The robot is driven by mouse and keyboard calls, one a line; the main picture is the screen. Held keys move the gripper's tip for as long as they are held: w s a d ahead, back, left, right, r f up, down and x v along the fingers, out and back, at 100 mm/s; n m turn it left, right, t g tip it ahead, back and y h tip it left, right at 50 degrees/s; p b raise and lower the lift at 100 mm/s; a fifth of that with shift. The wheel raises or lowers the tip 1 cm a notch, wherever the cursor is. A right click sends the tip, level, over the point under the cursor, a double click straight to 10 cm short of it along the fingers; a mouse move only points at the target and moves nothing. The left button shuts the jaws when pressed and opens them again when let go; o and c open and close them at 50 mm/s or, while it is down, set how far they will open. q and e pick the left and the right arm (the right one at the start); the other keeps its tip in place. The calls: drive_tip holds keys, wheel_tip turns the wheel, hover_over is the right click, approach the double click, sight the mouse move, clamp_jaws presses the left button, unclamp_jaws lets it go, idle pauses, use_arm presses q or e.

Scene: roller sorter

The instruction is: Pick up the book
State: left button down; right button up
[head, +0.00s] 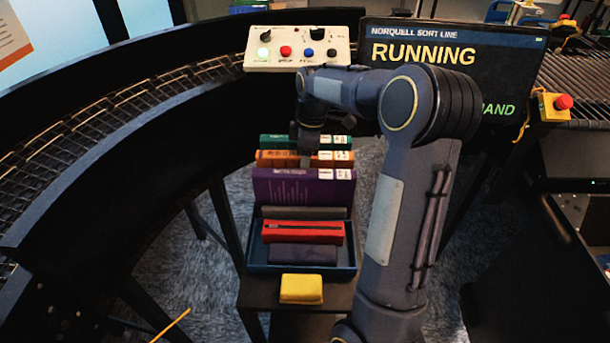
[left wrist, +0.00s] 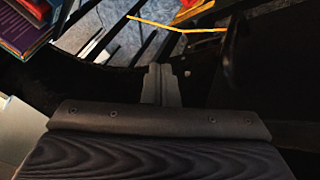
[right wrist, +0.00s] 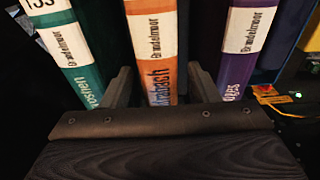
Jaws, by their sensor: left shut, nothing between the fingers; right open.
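Three upright books stand in a row in the head view: a green book (head: 279,141), an orange book (head: 276,158) and a purple book (head: 303,187). In the right wrist view the orange book (right wrist: 153,45) is in the middle, with the green book (right wrist: 78,70) left and the purple book (right wrist: 245,50) right. My right gripper (right wrist: 162,86) is open, one finger on each side of the orange book's spine; contact is unclear. In the head view it (head: 306,158) is partly hidden by its wrist. My left gripper (left wrist: 161,84) is shut and empty, away from the books.
A dark blue tray (head: 252,256) in front of the purple book holds a red item (head: 302,232) and dark items. A yellow block (head: 301,289) lies before it. A curved conveyor (head: 110,110) runs left. A control box (head: 300,50) and a screen (head: 450,60) stand behind.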

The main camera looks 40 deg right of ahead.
drive_tip(key=shift+f, duration=0.6)
clamp_jaws()
drive_tip(key=shift+w+r, duration=0.1)
idle(0.9)
